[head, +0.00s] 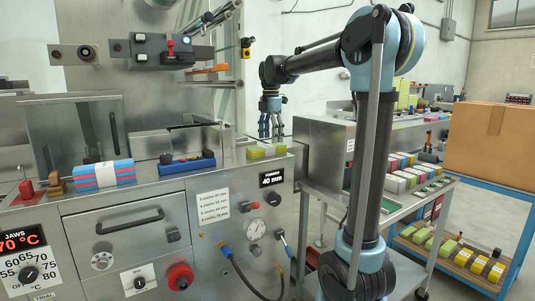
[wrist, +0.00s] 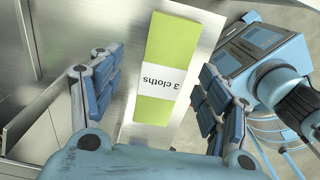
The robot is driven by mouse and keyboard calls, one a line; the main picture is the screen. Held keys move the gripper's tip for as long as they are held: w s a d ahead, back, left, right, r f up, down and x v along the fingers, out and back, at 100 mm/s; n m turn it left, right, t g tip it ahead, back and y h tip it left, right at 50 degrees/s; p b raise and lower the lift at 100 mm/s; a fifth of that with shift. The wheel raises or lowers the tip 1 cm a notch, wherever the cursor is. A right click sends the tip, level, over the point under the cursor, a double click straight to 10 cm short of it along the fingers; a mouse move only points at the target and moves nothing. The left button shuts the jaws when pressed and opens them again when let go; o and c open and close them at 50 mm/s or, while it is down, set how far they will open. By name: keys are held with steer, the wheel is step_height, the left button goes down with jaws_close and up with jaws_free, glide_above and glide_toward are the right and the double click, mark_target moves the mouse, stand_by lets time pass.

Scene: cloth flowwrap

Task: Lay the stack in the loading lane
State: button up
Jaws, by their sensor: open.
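A flat green stack of cloths (wrist: 172,43) with a white band reading "3 cloths" lies on a bare metal surface in the wrist view. In the head view a small yellow-green banded stack (head: 256,153) lies at the right end of the steel machine top. My gripper (head: 271,124) hangs above that stack, pointing down. In the wrist view my gripper (wrist: 152,92) is open, its blue-padded fingers on either side of the green stack, with nothing held between them. I cannot tell whether any finger touches it.
A blue and pink banded stack (head: 104,174) lies on the machine top at left, beside a blue tool block (head: 187,163). A shelf cart (head: 405,205) at right holds several coloured stacks. A large cardboard box (head: 490,140) stands behind it.

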mark_target(271, 154)
steer(key=shift+s+f, duration=0.15)
steer(key=shift+f, duration=1.05)
steer(key=shift+s+f, duration=0.1)
steer(key=shift+f, duration=1.05)
steer(key=shift+c, duration=0.2)
steer(key=c, duration=0.9)
